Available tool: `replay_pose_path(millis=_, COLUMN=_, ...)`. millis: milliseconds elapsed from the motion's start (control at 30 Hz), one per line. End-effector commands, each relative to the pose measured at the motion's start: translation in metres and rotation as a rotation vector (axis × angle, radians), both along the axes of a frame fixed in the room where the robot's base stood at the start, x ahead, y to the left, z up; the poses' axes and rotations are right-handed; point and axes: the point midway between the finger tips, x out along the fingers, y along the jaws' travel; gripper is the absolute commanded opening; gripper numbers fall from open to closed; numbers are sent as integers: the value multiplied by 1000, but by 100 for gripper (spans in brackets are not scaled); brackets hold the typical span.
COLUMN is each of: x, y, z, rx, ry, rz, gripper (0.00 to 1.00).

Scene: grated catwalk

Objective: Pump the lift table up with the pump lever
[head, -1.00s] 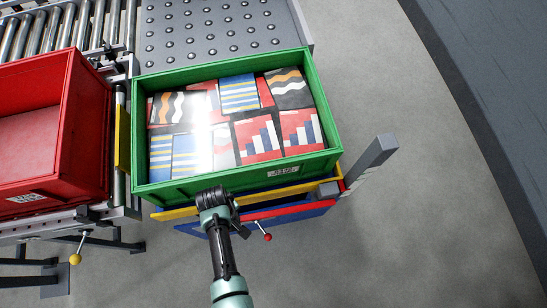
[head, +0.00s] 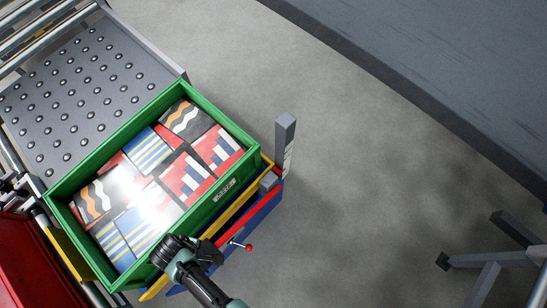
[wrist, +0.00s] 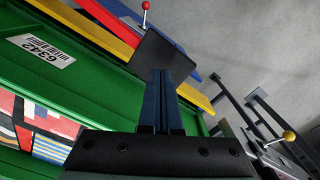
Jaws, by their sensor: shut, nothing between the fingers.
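The lift table (head: 268,207) has yellow, red and blue edges and sits under a green crate (head: 236,183). A thin lever with a red knob (head: 249,247) sticks out from its front side; its knob also shows at the top of the wrist view (wrist: 146,5). My gripper (head: 212,254) is beside the crate's front corner, left of the red knob and apart from it. The lever's base is hidden.
Patterned boxes (head: 187,178) fill the crate. A red crate (head: 30,255) and a ball-studded transfer table (head: 85,90) stand to the left. A grey post (head: 285,145) rises at the table's right corner. A yellow-knobbed lever (wrist: 289,136) shows in the wrist view. The floor right is mostly clear.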

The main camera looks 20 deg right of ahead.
Motion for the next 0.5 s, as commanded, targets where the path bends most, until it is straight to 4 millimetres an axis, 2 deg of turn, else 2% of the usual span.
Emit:
replay_pose_path(millis=267, x=0, y=0, z=-3, rx=0, ry=0, rz=0, gripper=0)
replay_pose_path(millis=500, x=0, y=0, z=-43, rx=-1, ry=0, rz=-1, gripper=0)
